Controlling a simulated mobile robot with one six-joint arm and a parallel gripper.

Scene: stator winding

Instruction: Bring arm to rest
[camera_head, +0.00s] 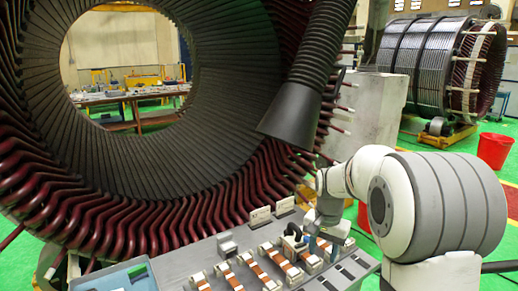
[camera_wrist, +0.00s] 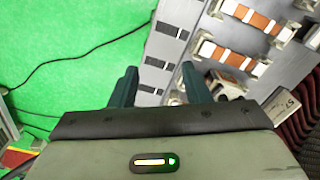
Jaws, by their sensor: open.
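My arm reaches in from the right of the head view, folded low beside the large stator (camera_head: 120,150). My gripper (camera_wrist: 158,82) shows two dark teal fingers in the wrist view, spread apart with nothing between them. The fingers point over the edge of a grey workbench (camera_wrist: 160,45), which has a row of dark slots. In the head view the wrist is over the right part of this bench (camera_head: 190,262); the fingertips are hard to make out there.
Copper-brown pieces in pale holders (camera_head: 268,262) stand in a row on the bench, close to my wrist. A blue-grey tray (camera_head: 115,277) is at the bench's left. A dark ribbed hose (camera_head: 305,80) hangs above. A red bucket (camera_head: 494,149) stands on the green floor at right.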

